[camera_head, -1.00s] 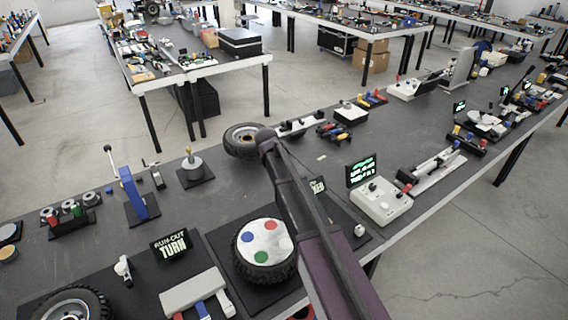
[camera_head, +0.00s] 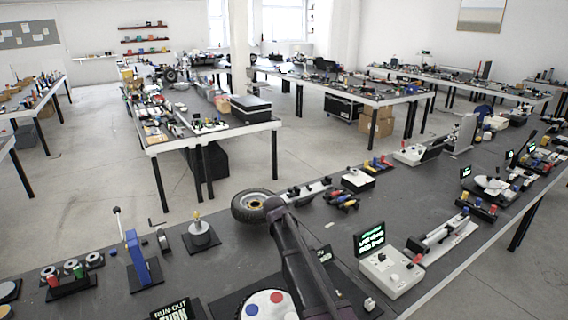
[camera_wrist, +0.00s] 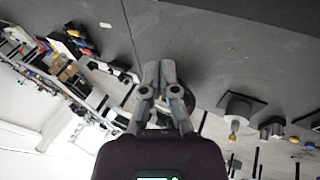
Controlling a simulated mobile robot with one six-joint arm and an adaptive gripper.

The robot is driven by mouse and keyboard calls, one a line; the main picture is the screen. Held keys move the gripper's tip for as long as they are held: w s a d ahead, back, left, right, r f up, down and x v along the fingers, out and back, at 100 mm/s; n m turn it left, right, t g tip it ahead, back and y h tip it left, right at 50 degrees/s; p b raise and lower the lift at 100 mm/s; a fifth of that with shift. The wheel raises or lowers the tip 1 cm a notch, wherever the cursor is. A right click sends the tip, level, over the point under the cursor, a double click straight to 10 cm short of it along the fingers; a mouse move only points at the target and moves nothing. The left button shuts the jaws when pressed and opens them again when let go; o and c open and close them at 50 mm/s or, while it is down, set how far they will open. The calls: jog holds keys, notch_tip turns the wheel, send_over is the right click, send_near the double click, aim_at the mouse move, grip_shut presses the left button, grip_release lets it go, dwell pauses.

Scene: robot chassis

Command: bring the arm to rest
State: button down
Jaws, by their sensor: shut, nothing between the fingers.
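My gripper (camera_wrist: 158,75) shows in the wrist view with its two grey fingers together and nothing between them. My dark purple arm reaches up from the bottom of the head view over the near workbench (camera_head: 335,215); my gripper is hidden there behind the arm. A wheel with coloured dots (camera_head: 268,305) is left of the arm at the bottom edge.
A blue lever stand (camera_head: 138,255) and a grey post on a black base (camera_head: 201,235) are to the left. A white control box with a green screen (camera_head: 388,272) is to the right. Other benches stand beyond open floor (camera_head: 240,170).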

jog(key=s+d+f+m+g+y, duration=0.1)
jog(key=s+d, duration=0.3)
jog(key=s, duration=0.5)
jog(key=s+d+f+m+g+y+b, duration=0.1)
jog(key=s+d, duration=0.4)
jog(key=s, duration=0.5)
jog(key=s+d+f+m+g+y+b, duration=0.1)
jog(key=s+d+m, duration=0.3)
jog(key=s, duration=0.5)
jog(key=shift+s+d+f+m+g, duration=0.3)
jog(key=shift+s+d+f+g, duration=0.1)
jog(key=shift+d+f+g, duration=0.35)
